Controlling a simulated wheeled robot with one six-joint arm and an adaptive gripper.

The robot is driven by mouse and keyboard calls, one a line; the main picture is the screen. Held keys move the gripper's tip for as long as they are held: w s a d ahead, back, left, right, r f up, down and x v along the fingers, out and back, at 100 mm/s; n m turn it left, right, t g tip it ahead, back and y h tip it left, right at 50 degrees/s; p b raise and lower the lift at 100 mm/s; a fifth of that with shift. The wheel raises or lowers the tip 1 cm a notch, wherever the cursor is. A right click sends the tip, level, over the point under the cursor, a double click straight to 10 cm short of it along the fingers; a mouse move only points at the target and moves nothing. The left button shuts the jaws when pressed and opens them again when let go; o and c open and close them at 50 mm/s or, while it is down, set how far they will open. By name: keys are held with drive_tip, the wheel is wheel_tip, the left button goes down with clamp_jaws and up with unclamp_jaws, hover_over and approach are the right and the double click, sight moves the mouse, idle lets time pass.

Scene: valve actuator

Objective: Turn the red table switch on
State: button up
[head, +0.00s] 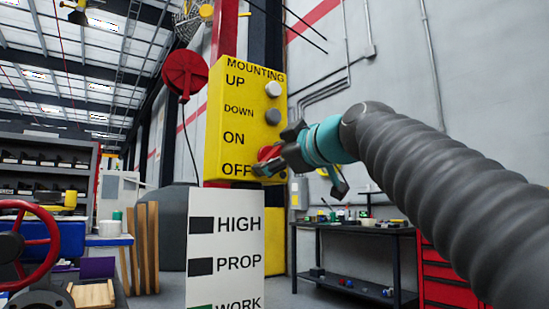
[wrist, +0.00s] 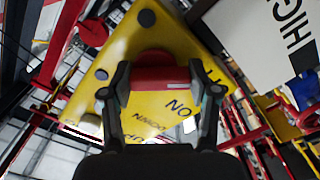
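The red table switch (head: 268,153) is a red knob low on the yellow control panel (head: 236,122), between the printed words ON and OFF. It is partly hidden behind my gripper (head: 273,161) in the head view. In the wrist view the panel (wrist: 185,50) appears upside down, and the red switch (wrist: 157,77) lies between the two fingertips of my gripper (wrist: 160,75). The fingers are spread wide, one on each side of the switch. I cannot tell whether they touch it.
A white button (head: 273,89) and a grey button (head: 273,116) sit above the switch on the panel. A white sign (head: 226,245) reading HIGH, PROP and WORK stands below. A dark workbench (head: 350,229) and red drawers (head: 445,280) are at the right.

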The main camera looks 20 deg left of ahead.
drive_tip(key=shift+c, duration=1.2)
drive_tip(key=shift+m, duration=0.3)
drive_tip(key=m+p, duration=0.1)
drive_tip(key=m, duration=0.2)
drive_tip(key=shift+a, duration=0.1)
drive_tip(key=m+p, duration=0.1)
drive_tip(key=m, duration=0.4)
drive_tip(key=shift+s+r, duration=0.1)
drive_tip(key=shift+r, duration=0.05)
drive_tip(key=m+p, duration=0.1)
drive_tip(key=m, duration=0.3)
drive_tip(key=shift+r, duration=0.1)
drive_tip(key=m+p, duration=0.2)
drive_tip(key=m, duration=0.3)
